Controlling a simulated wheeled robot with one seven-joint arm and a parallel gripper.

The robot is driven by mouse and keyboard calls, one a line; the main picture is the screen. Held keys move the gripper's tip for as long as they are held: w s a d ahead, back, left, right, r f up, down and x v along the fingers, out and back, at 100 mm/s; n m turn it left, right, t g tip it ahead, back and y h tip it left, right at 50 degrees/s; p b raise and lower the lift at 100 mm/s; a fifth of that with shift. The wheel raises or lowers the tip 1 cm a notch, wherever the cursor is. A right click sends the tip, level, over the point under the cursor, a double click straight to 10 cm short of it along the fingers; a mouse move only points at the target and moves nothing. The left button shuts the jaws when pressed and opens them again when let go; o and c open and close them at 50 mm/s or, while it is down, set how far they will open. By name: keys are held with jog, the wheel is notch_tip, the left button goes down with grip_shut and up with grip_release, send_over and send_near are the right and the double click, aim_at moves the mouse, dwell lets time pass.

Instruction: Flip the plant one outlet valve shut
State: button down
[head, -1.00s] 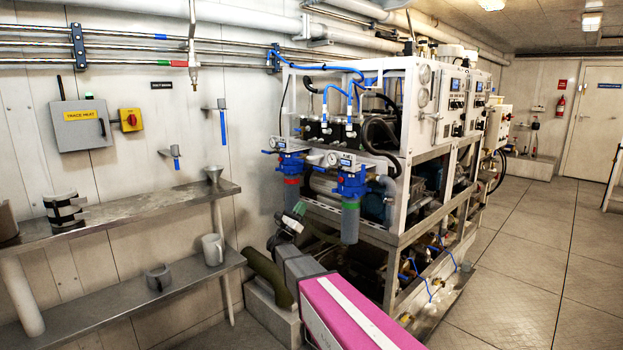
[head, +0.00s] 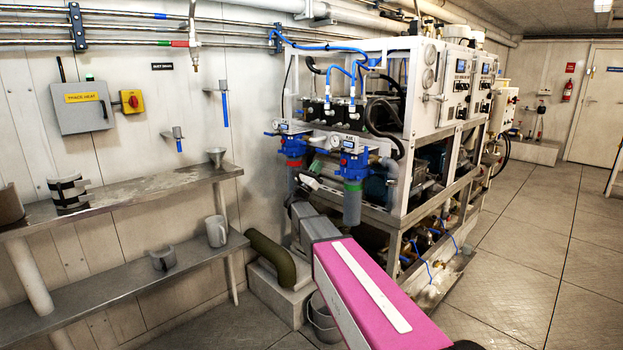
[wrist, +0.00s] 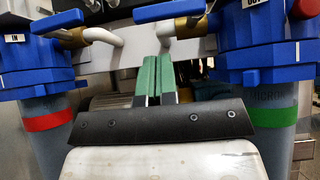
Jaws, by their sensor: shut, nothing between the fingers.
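In the wrist view, my gripper (wrist: 156,78) is shut and empty, its green fingertips side by side. It points between two blue-headed filter housings, one with a red band (wrist: 48,120) and one with a green band (wrist: 272,120). A blue lever (wrist: 168,11) on a brass valve body (wrist: 187,29) lies just above the fingertips, apart from them. Another blue lever (wrist: 58,21) is at upper left, near an "IN" tag. A cut-off tag at upper right seems to read "OUT". In the head view, my gripper (head: 314,168) is small beside the green-banded housing (head: 352,190). Which lever is the plant one outlet valve is unclear.
The white watermaker frame (head: 398,210) stands behind the housings. Metal shelves (head: 120,196) with a mug (head: 216,231) and funnel (head: 216,153) are at left. The floor at right is open.

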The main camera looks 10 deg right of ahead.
aim_at(324, 151)
notch_tip(324, 151, up, 3)
jog(key=shift+s+r, duration=0.1)
jog(key=shift+m+g+h, duration=0.3)
jog(key=shift+m+g, duration=0.1)
jog(key=shift+m, duration=0.1)
